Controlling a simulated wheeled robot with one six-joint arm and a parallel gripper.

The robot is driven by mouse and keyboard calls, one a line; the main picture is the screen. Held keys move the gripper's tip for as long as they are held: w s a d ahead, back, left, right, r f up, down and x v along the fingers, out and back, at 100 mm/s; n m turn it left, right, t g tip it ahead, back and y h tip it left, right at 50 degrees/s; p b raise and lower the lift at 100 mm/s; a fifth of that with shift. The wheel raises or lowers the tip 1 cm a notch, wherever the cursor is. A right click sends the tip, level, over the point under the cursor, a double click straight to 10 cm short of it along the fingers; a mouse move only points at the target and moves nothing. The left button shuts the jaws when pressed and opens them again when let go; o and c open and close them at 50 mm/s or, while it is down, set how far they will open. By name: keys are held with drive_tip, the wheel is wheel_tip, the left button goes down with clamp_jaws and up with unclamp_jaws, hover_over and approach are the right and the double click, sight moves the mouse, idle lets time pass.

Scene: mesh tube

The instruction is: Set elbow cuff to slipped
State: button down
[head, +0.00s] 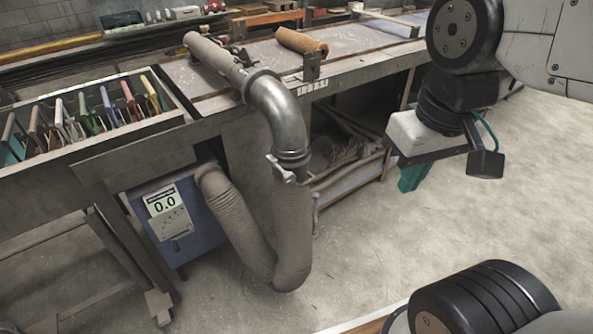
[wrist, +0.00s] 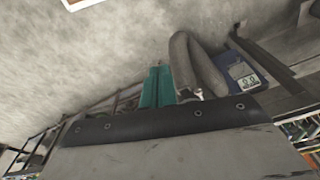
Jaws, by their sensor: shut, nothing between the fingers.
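A metal elbow pipe (head: 277,105) curves down from the bench edge. The elbow cuff (head: 291,160) is the banded joint at its lower end, with small clamp parts (head: 277,169) at its side. A grey mesh hose (head: 292,235) hangs below and loops up to a blue box; I cannot tell whether the cuff is slipped. My gripper (head: 411,180), with green fingers, is shut and empty, right of the cuff and apart from it. In the wrist view my green fingers (wrist: 157,86) show beside the hose (wrist: 190,62); the elbow is mostly hidden there.
The blue box (head: 178,220) has a display reading 0.0 and stands under the bench. A rack of coloured files (head: 88,112) is at left. A brown roll (head: 301,41) lies on the bench (head: 345,62). Open floor (head: 480,215) lies at right.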

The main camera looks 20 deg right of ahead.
drive_tip(key=shift+w, duration=0.1)
drive_tip(key=n, duration=0.4)
hover_over(308, 181)
drive_tip(key=s, duration=0.1)
wheel_tip(308, 181, down, 12)
drive_tip(key=shift+t+y, duration=0.3)
drive_tip(key=shift+t, duration=0.1)
drive_tip(key=f, duration=0.8)
drive_tip(key=w+f, duration=0.1)
drive_tip(key=f, duration=0.3)
drive_tip(key=shift+a+f, duration=0.1)
drive_tip(key=shift+f, duration=0.7)
